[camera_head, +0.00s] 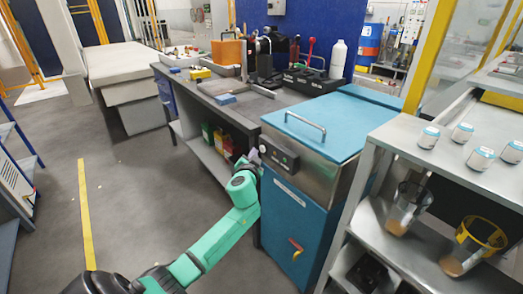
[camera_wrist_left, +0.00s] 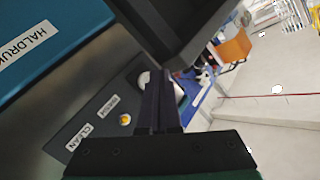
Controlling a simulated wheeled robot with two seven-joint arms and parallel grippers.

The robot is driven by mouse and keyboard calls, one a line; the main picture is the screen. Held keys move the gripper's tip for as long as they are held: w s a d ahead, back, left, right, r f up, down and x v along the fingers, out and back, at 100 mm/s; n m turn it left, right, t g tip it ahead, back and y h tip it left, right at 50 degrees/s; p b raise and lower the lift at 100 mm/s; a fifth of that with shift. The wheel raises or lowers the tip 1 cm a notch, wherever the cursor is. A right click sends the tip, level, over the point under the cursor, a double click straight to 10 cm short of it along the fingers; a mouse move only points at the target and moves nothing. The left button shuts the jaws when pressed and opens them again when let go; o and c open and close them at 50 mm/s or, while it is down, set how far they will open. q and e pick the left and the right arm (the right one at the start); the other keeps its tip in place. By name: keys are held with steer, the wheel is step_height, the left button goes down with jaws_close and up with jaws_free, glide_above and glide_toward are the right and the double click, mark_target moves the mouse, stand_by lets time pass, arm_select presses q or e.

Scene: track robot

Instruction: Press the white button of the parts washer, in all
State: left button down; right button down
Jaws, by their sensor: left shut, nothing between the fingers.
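The parts washer (camera_head: 293,205) is a blue cabinet with a lighter blue lid and a metal band. A black control panel (camera_head: 279,153) sits on its front, and a white round button (camera_head: 263,149) shows at the panel's left end. My left gripper (camera_head: 252,160) is at that end of the panel, partly hidden behind my green wrist. My right gripper is out of view.
In the wrist view, a small yellow knob (camera_wrist_left: 125,119) and printed labels are on the panel. A workbench (camera_head: 255,106) with tools stands left of the washer. A metal shelf (camera_head: 455,166) with jars and cups stands right. The floor (camera_head: 130,190) at left is clear.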

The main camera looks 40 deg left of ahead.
arm_select(q)
steer(key=shift+w, duration=0.1)
steer(key=shift+w+d, duration=0.15)
steer(key=shift+w, duration=0.15)
steer(key=shift+w+d+b, duration=0.15)
steer(key=shift+w+b, duration=0.25)
steer(key=shift+b, duration=0.05)
stand_by(0.5)
steer(key=shift+s+a, duration=0.25)
steer(key=shift+s, duration=0.55)
steer(key=s, duration=0.1)
steer(key=s+a+p, duration=0.1)
steer(key=s, duration=0.2)
steer(key=shift+s+a+p, duration=0.25)
steer(key=shift+s+p, duration=0.15)
